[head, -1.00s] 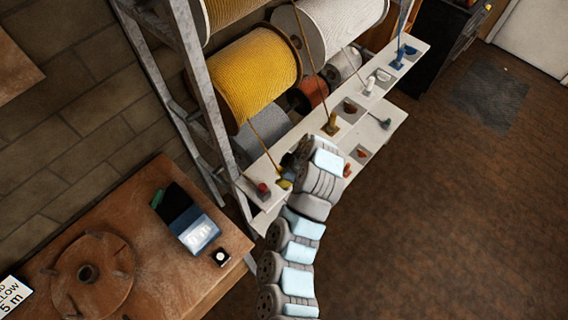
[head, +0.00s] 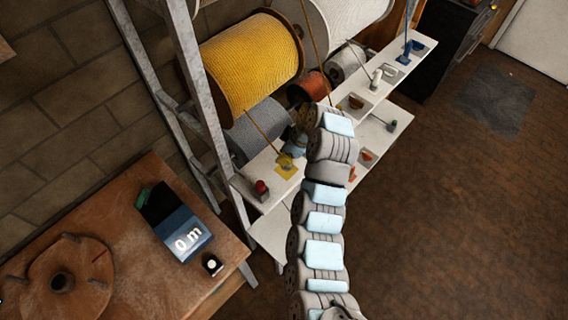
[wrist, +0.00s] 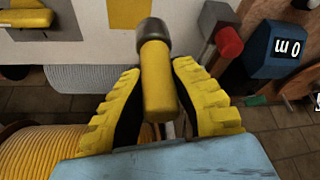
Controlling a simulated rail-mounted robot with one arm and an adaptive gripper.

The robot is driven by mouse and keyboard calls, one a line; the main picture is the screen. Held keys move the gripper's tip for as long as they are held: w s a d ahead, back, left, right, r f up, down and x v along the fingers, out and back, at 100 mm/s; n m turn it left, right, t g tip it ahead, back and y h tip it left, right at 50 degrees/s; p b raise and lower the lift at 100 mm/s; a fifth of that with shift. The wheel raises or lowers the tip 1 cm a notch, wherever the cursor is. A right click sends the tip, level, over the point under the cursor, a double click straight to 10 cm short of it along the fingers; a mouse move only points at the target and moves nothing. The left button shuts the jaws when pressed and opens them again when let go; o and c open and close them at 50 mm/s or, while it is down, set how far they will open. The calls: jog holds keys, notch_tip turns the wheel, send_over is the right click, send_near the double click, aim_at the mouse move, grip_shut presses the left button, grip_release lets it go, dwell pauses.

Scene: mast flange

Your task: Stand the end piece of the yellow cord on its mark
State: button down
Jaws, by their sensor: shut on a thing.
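The end piece (wrist: 157,80) of the yellow cord is a yellow cylinder with a dark grey collar at its far end. My gripper (wrist: 157,70) is shut on it, with a ridged yellow finger on each side. In the wrist view the collar end overlaps the edge of the yellow mark (wrist: 129,12) on the white shelf; I cannot tell whether it touches. In the head view the yellow mark (head: 286,168) lies on the shelf near its left end, and the yellow cord (head: 262,130) slants down to it from the spool. The end piece is hard to make out there.
A red-topped post (head: 261,187) stands close beside the mark on the white shelf (head: 335,108); it shows in the wrist view too (wrist: 228,42). The yellow spool (head: 245,62) is behind. A display box (head: 188,240) reading 0 m stands on the workbench at left.

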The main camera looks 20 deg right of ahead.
jog(key=shift+w+d+f, duration=0.15)
jog(key=shift+w+f, duration=0.1)
jog(key=shift+f, duration=0.1)
jog(key=shift+w+f, duration=0.15)
jog(key=shift+f, duration=0.15)
jog(key=shift+w+d+f+p, duration=0.2)
jog(key=shift+w+f+p, duration=0.05)
jog(key=shift+w+f, duration=0.35)
jog(key=shift+w+d+f+p, duration=0.25)
jog(key=shift+w+f, duration=0.2)
jog(key=shift+f, duration=0.15)
jog(key=shift+w+f, duration=0.1)
jog(key=shift+f, duration=0.05)
jog(key=shift+w+f, duration=0.1)
jog(key=shift+f, duration=0.1)
jog(key=shift+f+p, duration=0.3)
jog(key=shift+f, duration=1.2)
jog(key=shift+f, duration=0.1)
